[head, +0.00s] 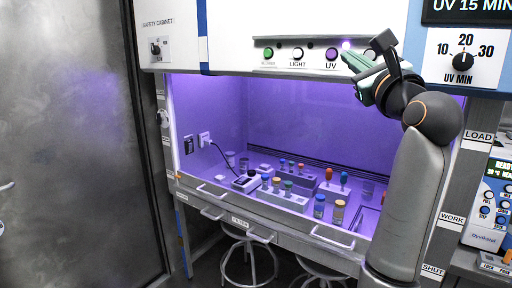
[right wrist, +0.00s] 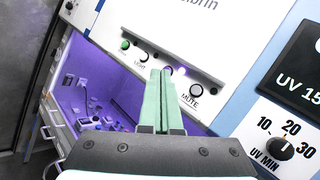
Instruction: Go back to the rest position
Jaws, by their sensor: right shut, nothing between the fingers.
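My right arm reaches up from the lower right in the head view. Its gripper (head: 350,62) is in front of the cabinet's button panel, near the purple UV button (head: 331,54). In the right wrist view the green fingers of my right gripper (right wrist: 160,78) lie together, shut and empty, pointing at the panel. I cannot tell whether the fingertips touch the panel. Part of the panel is hidden behind the fingers. My left gripper is in neither view.
The safety cabinet (head: 228,40) glows violet inside, with bottles, racks and a small device on its worktop. A UV timer knob (head: 464,62) is to the right of my arm. A lab device (head: 490,205) stands at the right edge. Stools (head: 248,245) stand below the cabinet; a metal door (head: 70,130) is left.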

